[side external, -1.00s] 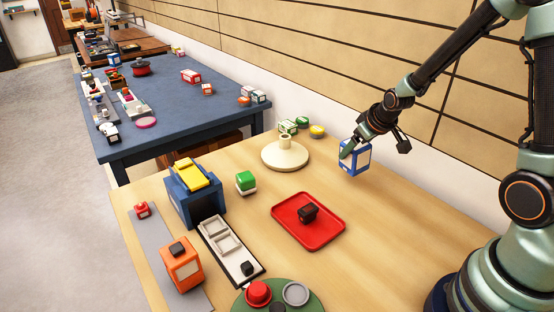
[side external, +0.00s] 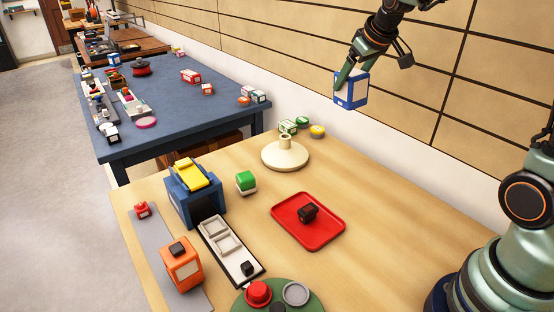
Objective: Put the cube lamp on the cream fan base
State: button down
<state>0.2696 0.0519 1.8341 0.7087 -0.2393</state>
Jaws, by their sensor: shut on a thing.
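The cube lamp (side external: 351,91) is a blue-framed cube with pale panels. My gripper (side external: 352,76) is shut on it and holds it up in the air, in front of the wooden wall and well above the table. The cream fan base (side external: 284,155) is a round cream disc with a short upright collar in its middle. It stands on the wooden table towards the back, below and left of the held cube in the picture. Nothing rests on it. The far finger's contact with the cube is partly hidden.
A red tray (side external: 326,239) with a dark block lies in front of the fan base. A green-and-white block (side external: 246,183) and a blue box (side external: 194,194) with a yellow top stand left. Small green and yellow items (side external: 303,122) sit behind the base. The table's right side is clear.

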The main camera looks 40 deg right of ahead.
jog(key=w+a+r, duration=0.2)
jog(key=w+r, duration=0.2)
jog(key=w, duration=0.4)
jog(key=y, duration=0.1)
send_over(285, 136)
notch_tip(285, 136, down, 18)
jog(key=shift+r, duration=0.1)
jog(key=shift+f, duration=0.25)
grip_release()
jog(key=shift+r, duration=0.1)
